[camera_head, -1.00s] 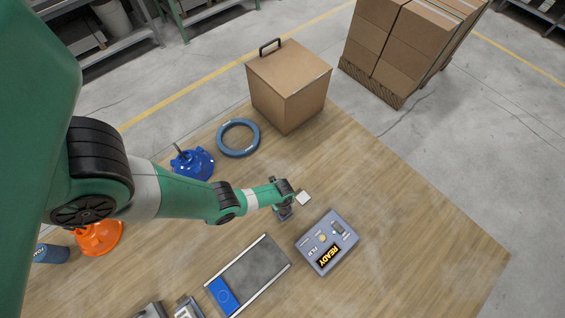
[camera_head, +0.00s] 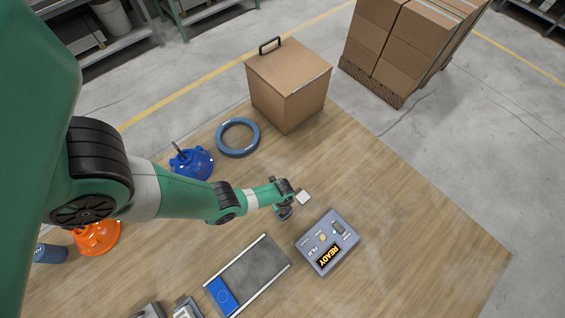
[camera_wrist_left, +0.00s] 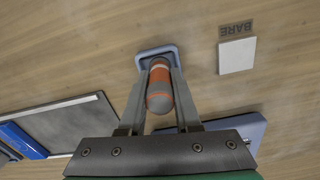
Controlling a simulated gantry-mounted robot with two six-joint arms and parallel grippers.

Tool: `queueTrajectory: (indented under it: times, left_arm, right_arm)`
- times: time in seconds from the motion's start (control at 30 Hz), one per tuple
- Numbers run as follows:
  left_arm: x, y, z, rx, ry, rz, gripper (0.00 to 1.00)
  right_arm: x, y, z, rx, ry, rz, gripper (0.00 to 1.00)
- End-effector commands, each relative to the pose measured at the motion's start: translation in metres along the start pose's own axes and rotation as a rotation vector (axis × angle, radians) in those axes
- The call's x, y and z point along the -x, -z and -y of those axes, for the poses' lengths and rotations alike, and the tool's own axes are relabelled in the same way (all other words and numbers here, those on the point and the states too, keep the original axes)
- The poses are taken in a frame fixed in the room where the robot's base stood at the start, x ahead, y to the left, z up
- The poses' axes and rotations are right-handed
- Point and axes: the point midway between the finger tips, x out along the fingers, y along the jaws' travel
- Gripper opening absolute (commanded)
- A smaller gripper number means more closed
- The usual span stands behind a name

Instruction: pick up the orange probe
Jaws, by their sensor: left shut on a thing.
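The orange probe (camera_wrist_left: 160,88), a rounded piece with orange and grey bands, sits between the two fingers of my left gripper (camera_wrist_left: 158,68) in the left wrist view. The fingers are shut on it. A small grey-blue rounded piece (camera_wrist_left: 147,54) shows just beyond the probe at the fingertips; I cannot tell whether they touch. In the head view my left gripper (camera_head: 285,212) is low over the table, left of the grey-blue meter (camera_head: 313,244) reading READY. The probe is hard to make out there. My right gripper is not in view.
A white square (camera_head: 304,198) labelled BARE lies beside the gripper. A grey plate (camera_head: 258,266) with a blue end lies in front. A blue hood (camera_head: 196,165), an orange hood (camera_head: 97,239), a blue ring (camera_head: 222,147) and a handled carton (camera_head: 283,90) stand around. The right table area is clear.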

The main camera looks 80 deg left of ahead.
Motion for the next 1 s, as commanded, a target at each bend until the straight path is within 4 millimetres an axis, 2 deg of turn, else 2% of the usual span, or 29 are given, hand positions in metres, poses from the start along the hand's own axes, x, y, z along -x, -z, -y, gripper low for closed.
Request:
queueTrajectory:
  times: [0.17,0.37,0.63,0.8,1.0]
  left_arm:
    - [0.009,0.000,0.000,0.000,0.000,0.000,0.00]
    - [0.040,0.000,0.000,0.000,0.000,0.000,0.00]
    - [0.107,-0.007,-0.052,0.002,-0.002,0.000,0.00]
    - [0.119,-0.014,-0.101,0.003,-0.003,0.000,0.00]
    - [0.128,-0.019,-0.132,0.002,0.000,0.000,0.00]
  right_arm:
    - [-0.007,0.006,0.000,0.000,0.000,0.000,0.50]
    - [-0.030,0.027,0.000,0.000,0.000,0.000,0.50]
    - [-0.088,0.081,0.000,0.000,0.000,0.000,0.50]
    - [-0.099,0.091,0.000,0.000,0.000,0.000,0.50]
    - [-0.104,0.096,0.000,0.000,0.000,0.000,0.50]
